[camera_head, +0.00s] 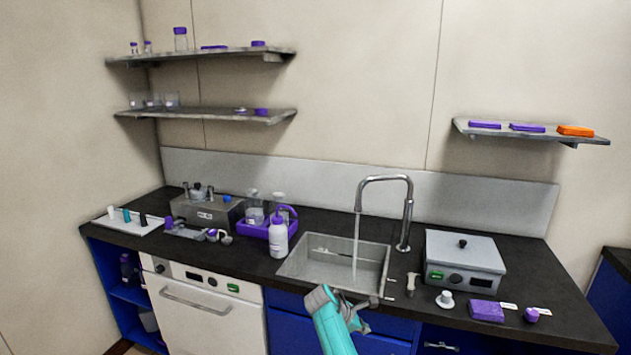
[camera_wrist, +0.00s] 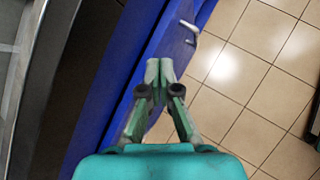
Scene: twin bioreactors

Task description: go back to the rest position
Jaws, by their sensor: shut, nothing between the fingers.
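My gripper (camera_wrist: 159,70) shows in the wrist view with its two fingertips together and nothing between them. Below it in that view are the blue cabinet front (camera_wrist: 158,45) and the tiled floor (camera_wrist: 232,65). In the head view my teal arm rises from the bottom edge in front of the sink (camera_head: 300,268). The fingers are hard to make out there, and my arm hides part of the counter's front edge.
The dark counter (camera_head: 405,312) holds a tap (camera_head: 408,215) with a thin stream below its spout, a hotplate-like device (camera_head: 465,265), a white bottle (camera_head: 278,238) and a purple box (camera_head: 486,311). A cabinet handle (camera_wrist: 190,26) sticks out near my gripper.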

